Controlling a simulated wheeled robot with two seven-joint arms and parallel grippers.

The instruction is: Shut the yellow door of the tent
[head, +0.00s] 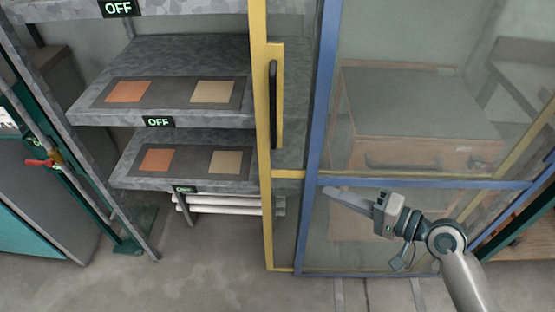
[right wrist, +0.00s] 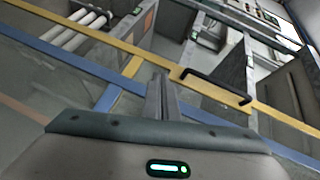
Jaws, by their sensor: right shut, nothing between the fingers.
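The yellow door (head: 259,150) of the tent stands upright in the middle of the head view, with a black handle (head: 273,104) on its frame. Left of its edge the shelves are uncovered. A blue-framed panel (head: 318,110) overlaps it on the right. My right gripper (head: 345,198) is shut and empty, low in front of the blue frame, its fingers pointing left. In the right wrist view the fingers (right wrist: 160,98) point toward the yellow frame (right wrist: 130,52), and the black handle (right wrist: 216,84) is right of them. I cannot tell whether they touch anything. My left gripper is not in view.
Grey shelves (head: 165,50) carry orange and tan squares and OFF labels. White rolls (head: 230,206) lie under the lowest shelf. A wooden drawer cabinet (head: 415,120) shows through the clear panel. A teal cabinet (head: 35,200) with a red handle stands left. The floor in front (head: 200,270) is clear.

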